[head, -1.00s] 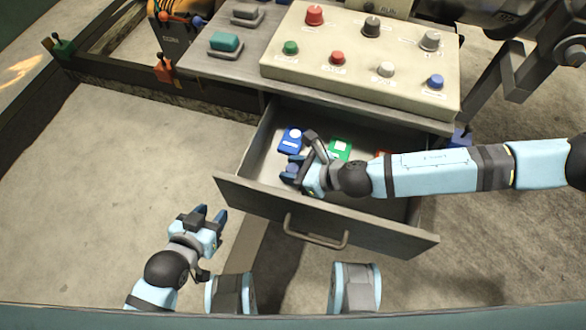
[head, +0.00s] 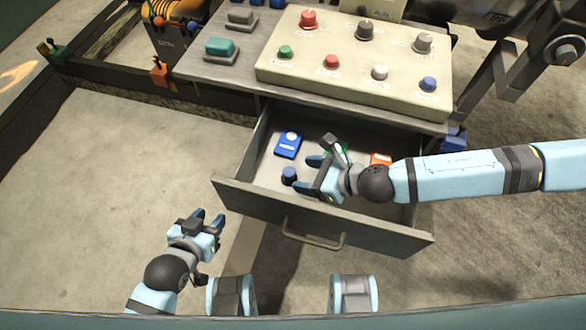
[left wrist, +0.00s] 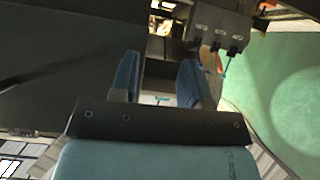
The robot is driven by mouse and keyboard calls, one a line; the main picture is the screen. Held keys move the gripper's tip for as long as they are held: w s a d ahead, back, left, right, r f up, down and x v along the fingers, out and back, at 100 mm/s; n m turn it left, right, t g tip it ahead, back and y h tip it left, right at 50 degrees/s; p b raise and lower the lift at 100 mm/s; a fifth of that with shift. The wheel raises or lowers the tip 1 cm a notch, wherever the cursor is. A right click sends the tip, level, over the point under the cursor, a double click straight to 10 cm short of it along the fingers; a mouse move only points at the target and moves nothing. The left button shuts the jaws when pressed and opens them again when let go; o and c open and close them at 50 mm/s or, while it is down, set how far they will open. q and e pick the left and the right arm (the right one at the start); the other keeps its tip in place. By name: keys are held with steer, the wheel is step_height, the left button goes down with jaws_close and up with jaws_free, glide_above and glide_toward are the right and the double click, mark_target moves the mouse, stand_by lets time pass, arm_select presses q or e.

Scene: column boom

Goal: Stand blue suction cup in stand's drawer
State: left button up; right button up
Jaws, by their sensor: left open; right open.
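The stand's drawer (head: 250,193) is pulled open below the control panel. A small dark blue round thing, which looks like the blue suction cup (head: 289,175), stands on the drawer floor near the front left. My right gripper (head: 311,174) is open just to the right of it, its fingers pointing left, apart from it as far as I can tell. My left gripper (head: 208,220) is open and empty, outside the drawer to its left. Its two blue fingers show apart in the left wrist view (left wrist: 160,80).
A blue card-like item (head: 288,144) and an orange one (head: 381,159) lie in the drawer; a green one is mostly hidden by my right gripper. The control panel (head: 350,90) with several knobs sits above. The floor left of the drawer is clear.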

steer(key=v, duration=0.6)
steer(key=shift+p, duration=0.4)
steer(key=shift+s+d+r, duration=0.15)
steer(key=shift+d+r, duration=0.1)
steer(key=shift+d, duration=0.05)
